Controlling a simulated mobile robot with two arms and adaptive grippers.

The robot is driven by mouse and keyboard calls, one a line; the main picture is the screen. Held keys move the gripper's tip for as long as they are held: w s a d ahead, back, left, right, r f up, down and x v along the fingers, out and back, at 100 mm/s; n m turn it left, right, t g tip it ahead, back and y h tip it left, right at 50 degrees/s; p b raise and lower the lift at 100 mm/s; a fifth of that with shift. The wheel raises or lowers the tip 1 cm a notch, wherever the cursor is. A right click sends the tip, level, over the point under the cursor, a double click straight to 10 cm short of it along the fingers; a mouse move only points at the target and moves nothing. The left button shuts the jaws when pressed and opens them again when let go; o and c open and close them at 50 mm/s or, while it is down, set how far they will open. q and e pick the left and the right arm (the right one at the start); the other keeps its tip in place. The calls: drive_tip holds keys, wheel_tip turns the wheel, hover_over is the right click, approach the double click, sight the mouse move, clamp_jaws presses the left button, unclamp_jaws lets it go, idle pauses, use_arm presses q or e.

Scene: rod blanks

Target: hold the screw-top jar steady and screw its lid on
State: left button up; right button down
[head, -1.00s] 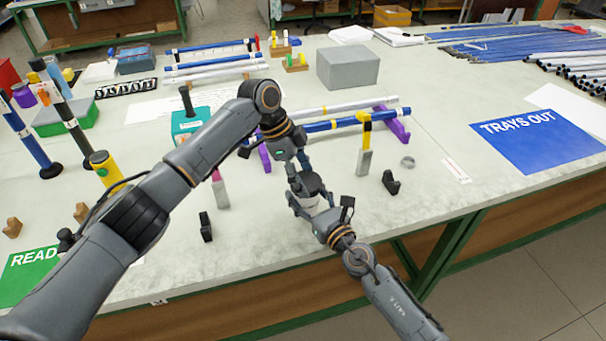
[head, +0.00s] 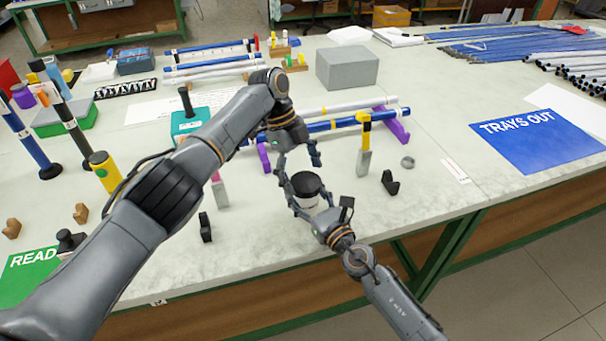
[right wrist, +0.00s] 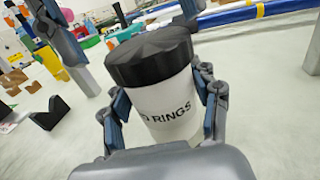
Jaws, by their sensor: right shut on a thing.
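The screw-top jar (head: 309,201) is white and stands upright, clasped by my right gripper (head: 311,204). In the right wrist view the jar (right wrist: 168,108) shows the letters "O RINGS" between the two fingers. The black lid (head: 306,184) sits on top of the jar and also shows in the right wrist view (right wrist: 150,55). I cannot tell how tight it is. My left gripper (head: 298,160) is open and empty just above and behind the lid, its fingers spread. Part of it shows at the upper left in the right wrist view.
Blue and white rods lie on purple supports (head: 396,126) behind the jar. A grey block with a yellow-topped tool (head: 364,150), a black clip (head: 390,182) and a grey ring (head: 407,162) are to the right. A black clip (head: 205,227) is at left. The front table edge is close.

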use_arm(q)
drive_tip(key=shift+r, duration=2.2)
drive_tip(key=shift+c, duration=0.4)
